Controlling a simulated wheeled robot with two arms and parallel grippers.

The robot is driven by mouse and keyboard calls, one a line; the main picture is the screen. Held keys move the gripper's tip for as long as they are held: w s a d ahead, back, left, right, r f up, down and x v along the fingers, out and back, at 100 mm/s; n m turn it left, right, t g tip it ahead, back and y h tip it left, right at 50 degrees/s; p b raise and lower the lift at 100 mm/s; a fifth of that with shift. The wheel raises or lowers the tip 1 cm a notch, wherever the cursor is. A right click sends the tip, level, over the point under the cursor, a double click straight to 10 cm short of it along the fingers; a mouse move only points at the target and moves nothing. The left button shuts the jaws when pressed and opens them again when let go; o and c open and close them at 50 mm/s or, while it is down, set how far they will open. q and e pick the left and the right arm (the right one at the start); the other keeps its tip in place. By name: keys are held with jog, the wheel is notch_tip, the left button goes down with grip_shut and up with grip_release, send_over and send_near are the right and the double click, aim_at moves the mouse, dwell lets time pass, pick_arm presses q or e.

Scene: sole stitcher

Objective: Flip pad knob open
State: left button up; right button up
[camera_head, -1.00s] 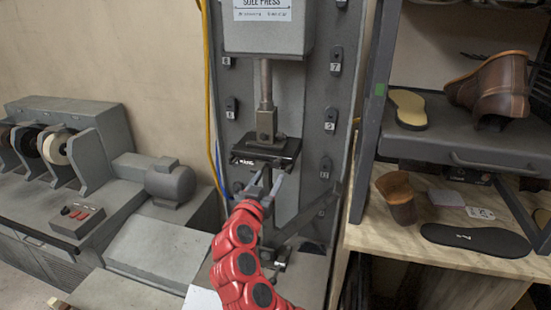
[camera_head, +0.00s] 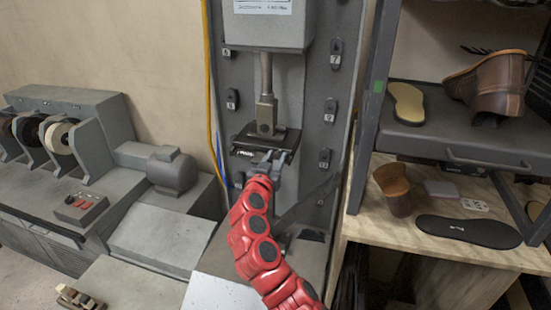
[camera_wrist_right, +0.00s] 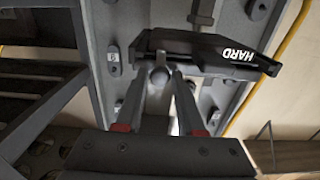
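The sole press holds a black pad block (camera_head: 268,142) at the bottom of its metal ram. In the right wrist view the pad (camera_wrist_right: 205,47) shows the white word HARD. A small round grey knob (camera_wrist_right: 160,76) sits below the pad's front edge. My right gripper (camera_head: 268,160) is just below the front of the pad. In the wrist view its two fingers (camera_wrist_right: 161,88) stand apart, one on each side of the knob. I cannot tell whether they touch it. In the head view the gripper hides the knob. My left gripper is not in view.
The press column (camera_head: 320,60) carries several numbered black clips beside the pad. A shelf rack (camera_head: 455,145) with a brown boot (camera_head: 497,82) and soles stands close on the right. A grinding machine (camera_head: 75,130) stands at the left. A yellow cable (camera_head: 208,90) runs down the column's left side.

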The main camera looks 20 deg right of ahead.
grip_shut()
